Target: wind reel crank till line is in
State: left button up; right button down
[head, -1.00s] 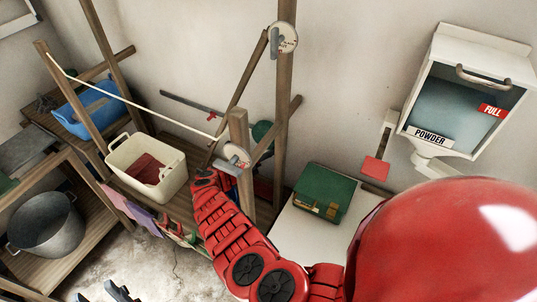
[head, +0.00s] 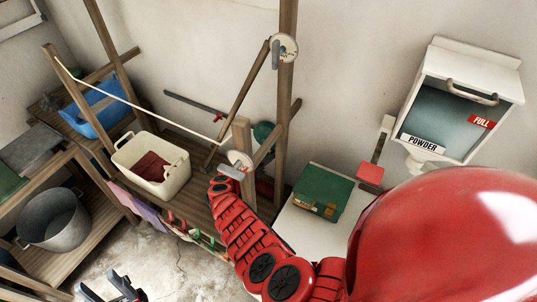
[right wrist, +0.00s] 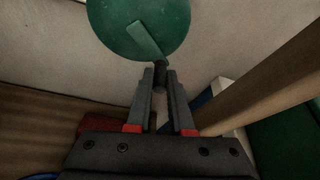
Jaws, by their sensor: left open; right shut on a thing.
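The cream line (head: 140,105) stretches from the left post to near the reel. My right gripper (head: 222,180) is at the crank. In the right wrist view, its fingers (right wrist: 160,92) are shut on a dark knob (right wrist: 160,76) below a green disc (right wrist: 138,25) with a paler bar across it. The exact grip is partly hidden. My left gripper (head: 118,287) is open and empty at the bottom left.
A cream tub (head: 178,185) with dark red cloth and a blue basin (head: 90,115) stand on the wooden bench. A metal bucket (head: 52,228) is at left. A green box (head: 322,192) lies on a white top right of my right arm. A powder dispenser (head: 445,115) hangs on the wall.

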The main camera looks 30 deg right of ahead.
jog(key=c, duration=0.8)
grip_release()
jog(key=shift+a, duration=0.1)
jog(key=p+v, duration=0.6)
jog(key=v, duration=1.1)
jog(key=shift+a, duration=0.15)
